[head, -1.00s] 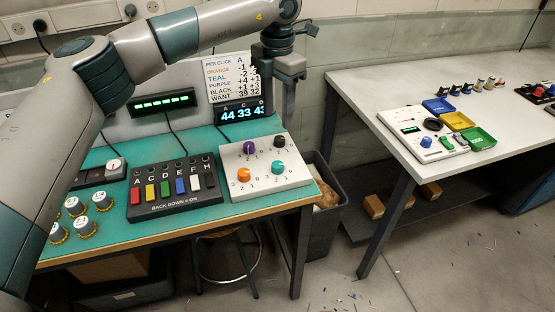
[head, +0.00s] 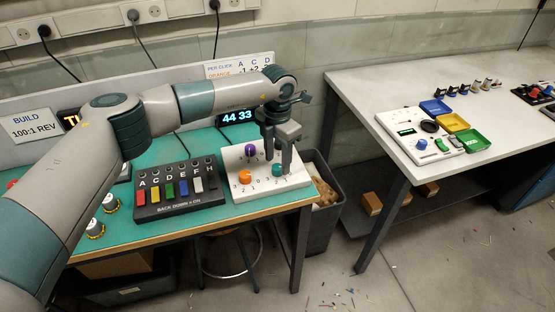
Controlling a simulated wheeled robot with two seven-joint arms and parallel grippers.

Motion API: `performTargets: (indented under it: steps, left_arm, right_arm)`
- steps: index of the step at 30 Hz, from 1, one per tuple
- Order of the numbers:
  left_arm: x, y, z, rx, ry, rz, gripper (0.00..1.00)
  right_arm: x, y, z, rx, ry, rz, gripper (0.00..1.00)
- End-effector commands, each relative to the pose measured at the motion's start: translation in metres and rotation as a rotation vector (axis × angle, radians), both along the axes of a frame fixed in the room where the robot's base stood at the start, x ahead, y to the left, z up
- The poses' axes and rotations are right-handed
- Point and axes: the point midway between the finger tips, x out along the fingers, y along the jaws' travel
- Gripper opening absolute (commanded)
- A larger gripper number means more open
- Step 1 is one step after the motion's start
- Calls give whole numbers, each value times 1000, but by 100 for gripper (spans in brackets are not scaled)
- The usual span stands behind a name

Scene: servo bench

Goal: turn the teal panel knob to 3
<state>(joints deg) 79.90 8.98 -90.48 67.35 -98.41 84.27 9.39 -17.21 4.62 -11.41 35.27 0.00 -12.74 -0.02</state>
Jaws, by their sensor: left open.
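The teal knob (head: 278,169) sits at the front right of the white knob panel (head: 255,190) on the green bench. Printed digits ring it, but I cannot read its pointer. My left gripper (head: 279,160) is open and points down over the right part of the panel. Its fingers are close to the teal knob and overlap it in the picture; I cannot tell whether they touch it. The orange knob (head: 245,177) and the purple knob (head: 251,150) show to the left of the fingers. The black knob is hidden behind the gripper. My right gripper is out of view.
A black switch box (head: 178,206) with coloured rockers stands left of the panel. A display reading 44 33 (head: 236,116) is behind, partly covered by my arm. A grey bin (head: 322,215) stands off the bench's right edge. A white table (head: 350,95) is farther right.

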Motion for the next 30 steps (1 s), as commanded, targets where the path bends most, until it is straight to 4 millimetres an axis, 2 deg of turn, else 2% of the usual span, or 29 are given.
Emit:
performTargets:
  steps: [6, 17, 22, 30]
  left_arm:
    - [0, 0, -17, 0, 0, -2, 46]
    - [0, 0, -21, 1, -1, -1, 46]
    - [0, 0, -20, 1, -1, -1, 5]
    - [0, 0, -21, 1, -1, -7, 5]
  right_arm:
    - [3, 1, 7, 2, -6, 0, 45]
    - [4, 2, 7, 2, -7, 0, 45]
    - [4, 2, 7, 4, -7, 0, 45]
    - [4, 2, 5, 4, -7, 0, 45]
